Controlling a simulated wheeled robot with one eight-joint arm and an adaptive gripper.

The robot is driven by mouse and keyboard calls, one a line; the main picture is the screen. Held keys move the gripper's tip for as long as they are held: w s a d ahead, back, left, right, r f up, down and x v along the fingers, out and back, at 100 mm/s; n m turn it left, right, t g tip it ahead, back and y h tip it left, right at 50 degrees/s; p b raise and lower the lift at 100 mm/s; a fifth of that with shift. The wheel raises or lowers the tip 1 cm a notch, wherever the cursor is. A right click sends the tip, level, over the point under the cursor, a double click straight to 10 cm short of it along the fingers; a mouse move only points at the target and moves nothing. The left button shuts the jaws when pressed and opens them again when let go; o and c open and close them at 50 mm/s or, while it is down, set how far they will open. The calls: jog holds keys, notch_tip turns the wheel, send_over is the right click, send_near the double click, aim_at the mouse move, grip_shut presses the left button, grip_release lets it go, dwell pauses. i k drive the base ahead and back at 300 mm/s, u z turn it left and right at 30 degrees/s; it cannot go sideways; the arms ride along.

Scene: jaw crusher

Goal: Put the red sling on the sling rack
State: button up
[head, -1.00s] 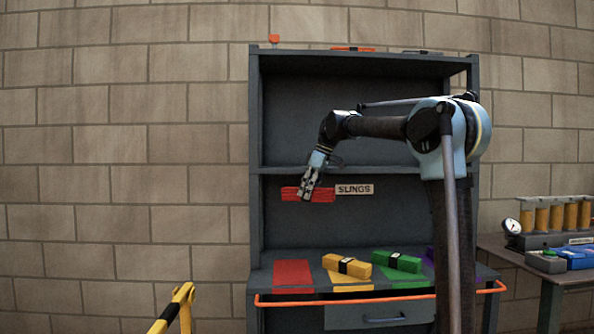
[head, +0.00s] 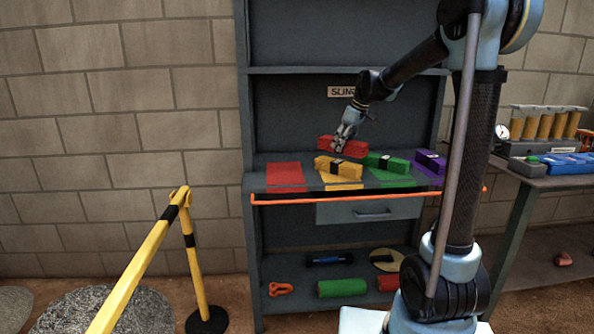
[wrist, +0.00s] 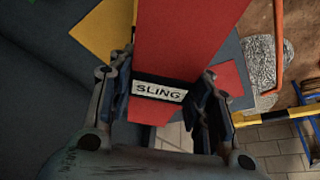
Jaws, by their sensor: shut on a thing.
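My gripper (head: 344,136) is shut on the red sling (head: 327,143), a red block with a black band. The wrist view shows the red sling (wrist: 186,42) between the fingers, its band lettered SLING. In the head view it appears behind and above the yellow sling (head: 340,168). The sling rack (head: 245,120) is a dark grey shelf unit with a SLINGS label (head: 341,92), partly covered by my arm. On its shelf are coloured patches; the red patch (head: 285,177) at the left is bare. The green sling (head: 388,162) and purple sling (head: 431,161) lie to the right.
An orange rail (head: 300,200) runs along the shelf's front edge. A yellow-and-black barrier (head: 140,262) stands front left. The lower shelf holds an orange shackle (head: 280,289) and a green roll (head: 341,288). A bench (head: 527,181) with gauge and blue parts stands right.

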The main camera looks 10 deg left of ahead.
aim_at(285, 176)
jog(key=z, duration=1)
jog(key=k, duration=1.3)
jog(key=u, duration=1.1)
jog(key=i, duration=1.05)
jog(key=z, duration=0.05)
